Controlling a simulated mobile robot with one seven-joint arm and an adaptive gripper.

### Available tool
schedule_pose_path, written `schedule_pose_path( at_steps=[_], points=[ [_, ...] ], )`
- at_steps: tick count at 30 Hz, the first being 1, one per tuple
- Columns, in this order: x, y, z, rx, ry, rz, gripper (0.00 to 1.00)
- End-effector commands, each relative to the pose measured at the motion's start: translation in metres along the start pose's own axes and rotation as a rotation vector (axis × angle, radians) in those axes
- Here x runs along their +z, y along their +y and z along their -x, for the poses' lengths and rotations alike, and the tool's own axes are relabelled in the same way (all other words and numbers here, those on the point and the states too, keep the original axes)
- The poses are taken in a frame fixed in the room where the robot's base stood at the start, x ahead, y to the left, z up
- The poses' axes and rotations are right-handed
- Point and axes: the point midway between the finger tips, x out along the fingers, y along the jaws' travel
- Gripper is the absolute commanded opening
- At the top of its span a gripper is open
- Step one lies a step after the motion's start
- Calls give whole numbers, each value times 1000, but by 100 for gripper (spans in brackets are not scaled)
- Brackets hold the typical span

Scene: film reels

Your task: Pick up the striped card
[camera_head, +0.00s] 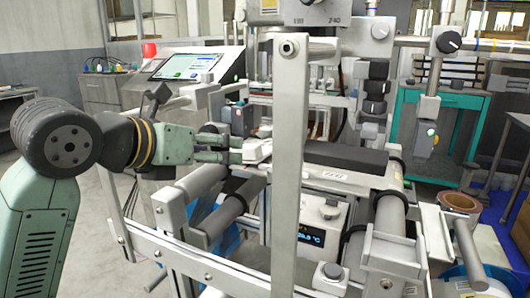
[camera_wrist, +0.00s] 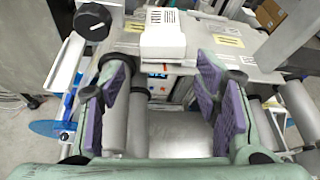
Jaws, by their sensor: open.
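A small white piece with dark stripes (camera_wrist: 161,16), which looks like the striped card, shows at the top of the wrist view. It lies on or just behind a white block (camera_wrist: 163,43); I cannot tell which. In the head view the white block (camera_head: 257,151) sits on the machine just right of my fingertips, but I cannot make out stripes there. My gripper (camera_wrist: 162,72) is open and empty, its purple-padded fingers spread to either side below the block in the wrist view. In the head view my gripper (camera_head: 228,146) points right toward the block.
A grey metal upright (camera_head: 290,160) stands in front of the machine near my gripper. A black knob (camera_wrist: 92,21) is at upper left in the wrist view. Rollers (camera_wrist: 115,125) lie below the fingers. A tilted screen (camera_head: 187,67) stands behind my arm.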

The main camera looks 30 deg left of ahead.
Motion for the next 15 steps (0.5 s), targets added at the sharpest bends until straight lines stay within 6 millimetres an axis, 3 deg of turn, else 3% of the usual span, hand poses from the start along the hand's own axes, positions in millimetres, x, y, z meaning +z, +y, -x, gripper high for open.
schedule_pose_path(
  at_steps=[3, 11, 15],
  points=[
    [1, -2, -20, -6, -1, -1, 57],
    [3, -3, -42, -8, -3, -2, 57],
    [9, -5, -63, -9, -2, -3, 57]
  ],
)
